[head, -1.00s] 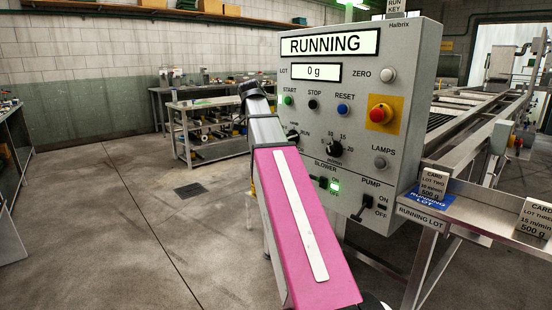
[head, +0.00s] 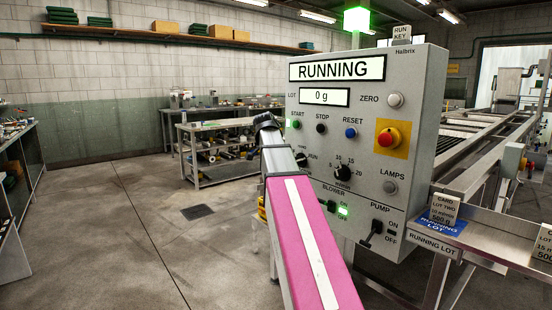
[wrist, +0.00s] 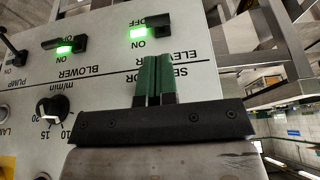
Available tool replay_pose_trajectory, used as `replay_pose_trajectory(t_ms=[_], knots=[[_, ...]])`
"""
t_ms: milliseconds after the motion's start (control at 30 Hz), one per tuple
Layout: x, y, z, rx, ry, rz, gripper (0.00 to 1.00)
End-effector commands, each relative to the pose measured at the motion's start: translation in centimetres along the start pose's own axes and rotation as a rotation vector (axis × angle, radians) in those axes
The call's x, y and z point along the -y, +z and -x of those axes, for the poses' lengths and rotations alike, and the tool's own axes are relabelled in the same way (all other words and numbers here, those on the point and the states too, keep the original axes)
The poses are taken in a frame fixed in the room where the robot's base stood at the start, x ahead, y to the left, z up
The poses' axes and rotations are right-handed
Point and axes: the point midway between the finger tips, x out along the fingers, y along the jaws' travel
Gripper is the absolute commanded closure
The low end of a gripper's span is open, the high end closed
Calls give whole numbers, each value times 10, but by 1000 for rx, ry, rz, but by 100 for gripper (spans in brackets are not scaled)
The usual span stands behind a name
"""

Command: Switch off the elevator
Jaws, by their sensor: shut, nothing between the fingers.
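The elevator switch (wrist: 160,20) is at the top of the wrist view, where the panel appears upside down. It has a dark lever, OFF and ON labels, and a lit green lamp (wrist: 138,33) beside it. The exact lever position is hard to read. My gripper (wrist: 154,60) is shut and empty, its two green fingers together. The fingertips appear just below the switch in that view and partly cover its label; contact cannot be told. In the head view, my pink arm hides the elevator switch and the gripper. The control panel (head: 425,100) shows RUNNING.
The blower switch (wrist: 80,43), lamp lit, and the pump switch (head: 374,234) are nearby on the panel. A red stop button (head: 389,138) is at its upper right. Metal frame parts (wrist: 262,45) stand beside the panel. Open floor (head: 100,240) lies left of my arm.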

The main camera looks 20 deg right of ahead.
Motion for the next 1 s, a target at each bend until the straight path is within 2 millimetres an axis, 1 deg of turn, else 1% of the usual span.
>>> replay_pose_trajectory(t_ms=[33,100,300,500,700,1000], knots=[[-1,0,-9,0,1,0,100],[-1,0,-22,1,2,0,100],[-1,0,-53,0,1,0,100],[0,0,-75,0,0,0,100],[0,0,-85,-1,0,0,100],[0,0,-85,-1,0,0,100]])
